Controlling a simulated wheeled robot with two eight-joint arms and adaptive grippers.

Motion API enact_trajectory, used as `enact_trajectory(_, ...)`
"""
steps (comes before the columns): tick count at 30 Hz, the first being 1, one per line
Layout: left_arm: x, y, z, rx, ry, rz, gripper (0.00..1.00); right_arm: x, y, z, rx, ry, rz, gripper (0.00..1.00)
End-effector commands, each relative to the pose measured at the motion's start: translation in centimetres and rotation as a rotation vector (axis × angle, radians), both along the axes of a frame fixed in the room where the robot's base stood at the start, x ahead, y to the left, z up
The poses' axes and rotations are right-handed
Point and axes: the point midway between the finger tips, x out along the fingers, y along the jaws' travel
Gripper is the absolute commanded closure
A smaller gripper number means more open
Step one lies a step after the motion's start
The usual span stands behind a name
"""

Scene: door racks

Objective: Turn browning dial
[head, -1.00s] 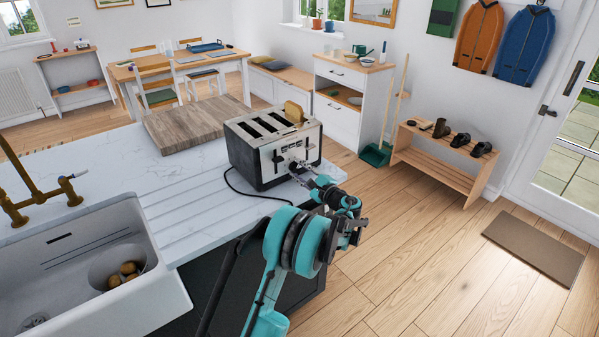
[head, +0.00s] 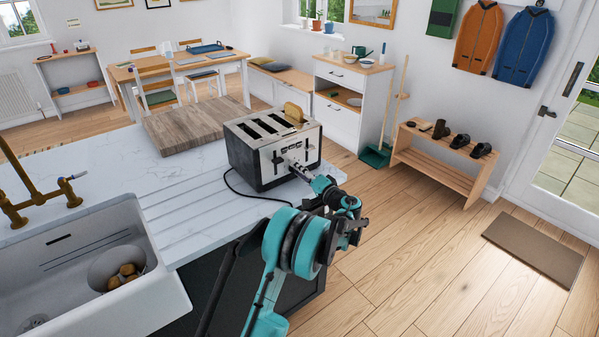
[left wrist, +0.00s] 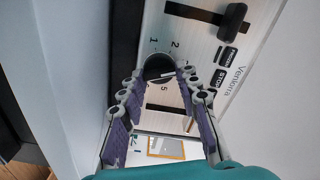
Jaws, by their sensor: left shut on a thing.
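The toaster (head: 262,165), silver and black with several slots, stands on the white counter near its right end. A slice of bread (head: 293,112) sticks up from one slot. In the left wrist view the black browning dial (left wrist: 157,66) sits on the toaster's silver face, with printed numbers 1, 2 and 5 around it. A pale mark shows at the dial's edge. My left gripper (head: 294,166) reaches the toaster's front face; in the left wrist view its fingers (left wrist: 162,76) are shut on the dial from both sides. My right gripper is not in view.
A black lever (left wrist: 232,21) and dark buttons (left wrist: 222,78) sit beside the dial. The sink (head: 80,265) is at the left.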

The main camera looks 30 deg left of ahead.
Motion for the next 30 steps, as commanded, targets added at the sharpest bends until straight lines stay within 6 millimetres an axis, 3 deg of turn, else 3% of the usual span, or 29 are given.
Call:
enact_trajectory(18,-0.18,0.05,0.05,-0.212,-0.507,0.001,0.97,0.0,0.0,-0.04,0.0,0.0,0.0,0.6)
enact_trajectory(30,-0.25,0.07,0.06,-0.283,-0.677,0.002,0.97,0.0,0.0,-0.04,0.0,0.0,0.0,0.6)
